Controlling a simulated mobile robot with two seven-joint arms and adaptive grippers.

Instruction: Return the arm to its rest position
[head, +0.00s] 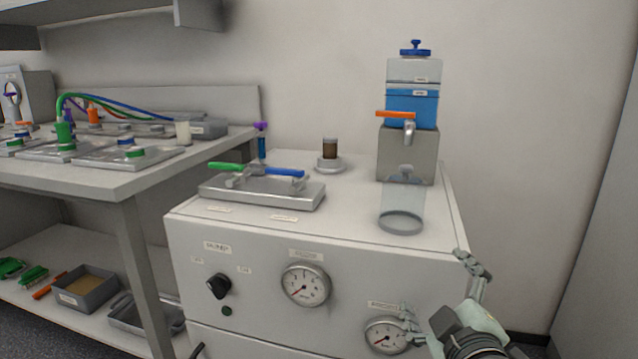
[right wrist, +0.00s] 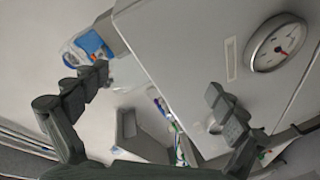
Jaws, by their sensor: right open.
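My right gripper (head: 440,285) is in front of the right side of the white cabinet (head: 240,240), near its lower right gauge (head: 386,336). Its two fingers are spread wide with nothing between them. In the right wrist view the open fingers (right wrist: 155,105) also show empty, with a gauge (right wrist: 277,42) on the panel to their right. My left gripper is in neither view.
A bench (head: 125,185) stands left. Floor space right of the cabinet looks clear.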

